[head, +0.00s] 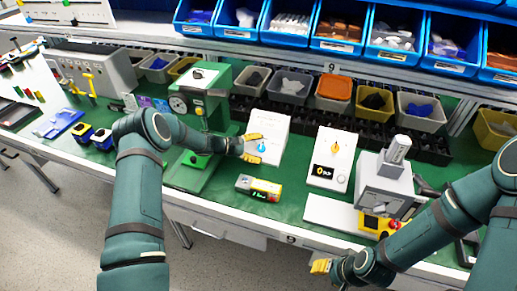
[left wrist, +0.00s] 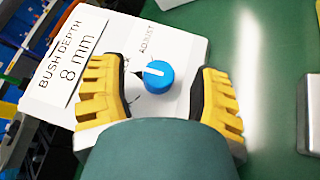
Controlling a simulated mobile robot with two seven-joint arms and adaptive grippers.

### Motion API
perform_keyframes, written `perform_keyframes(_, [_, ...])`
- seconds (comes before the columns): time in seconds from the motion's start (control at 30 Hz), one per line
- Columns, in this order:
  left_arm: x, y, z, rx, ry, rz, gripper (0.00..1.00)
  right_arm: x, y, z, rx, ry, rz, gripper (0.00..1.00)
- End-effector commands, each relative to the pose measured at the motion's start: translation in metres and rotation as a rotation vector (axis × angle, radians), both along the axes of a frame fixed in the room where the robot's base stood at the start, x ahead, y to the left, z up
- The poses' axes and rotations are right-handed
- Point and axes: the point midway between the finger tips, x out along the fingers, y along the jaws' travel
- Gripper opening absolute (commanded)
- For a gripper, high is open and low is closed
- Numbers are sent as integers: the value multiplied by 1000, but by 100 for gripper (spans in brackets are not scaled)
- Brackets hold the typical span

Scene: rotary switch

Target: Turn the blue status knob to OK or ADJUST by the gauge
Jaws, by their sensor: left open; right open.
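The blue knob (head: 262,148) is on a white box (head: 272,125) on the green bench. It shows larger in the left wrist view (left wrist: 157,75), with a white line across its top running roughly left to right there. The box face reads "BUSH DEPTH 8 mm" and "ADJUST"; another label left of the knob is partly hidden by a finger. My left gripper (head: 252,148) is open, with one yellow finger on each side of the knob and gaps between. A round dial gauge (head: 178,104) sits on the green press. My right gripper (head: 322,266) is low, before the bench edge, away from the knob.
The green press (head: 205,78) stands left of the box. A second white box with an orange knob (head: 334,147) and a grey machine (head: 385,185) stand to the right. Bins line the back.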

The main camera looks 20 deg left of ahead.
Motion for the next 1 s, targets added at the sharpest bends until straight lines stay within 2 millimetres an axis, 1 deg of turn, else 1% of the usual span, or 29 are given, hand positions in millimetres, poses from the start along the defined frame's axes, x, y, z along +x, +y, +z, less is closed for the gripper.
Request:
perform_keyframes(0.33, [2,-3,-1,1,0,1,63,0,0,0,0,1,0,47])
perform_keyframes(0.37, [2,-3,-1,1,0,1,62,0,0,0,0,1,0,47])
perform_keyframes(0.4, [2,-3,-1,1,0,1,48,0,0,0,0,1,0,47])
perform_keyframes(0.47, [2,-3,-1,1,0,1,27,0,0,0,0,1,0,47])
perform_keyframes(0.5, [2,-3,-1,1,0,1,13,0,0,0,0,1,0,47])
perform_keyframes(0.53, [2,-3,-1,1,0,1,2,0,0,0,0,1,0,47])
perform_keyframes(0.57, [2,-3,-1,1,0,1,0,0,0,0,0,1,0,47])
perform_keyframes(0.83, [2,-4,-1,1,0,-1,0,0,0,0,0,1,0,47])
perform_keyframes(1.0, [3,-4,-3,39,-5,-50,0,-1,0,-10,0,2,2,47])
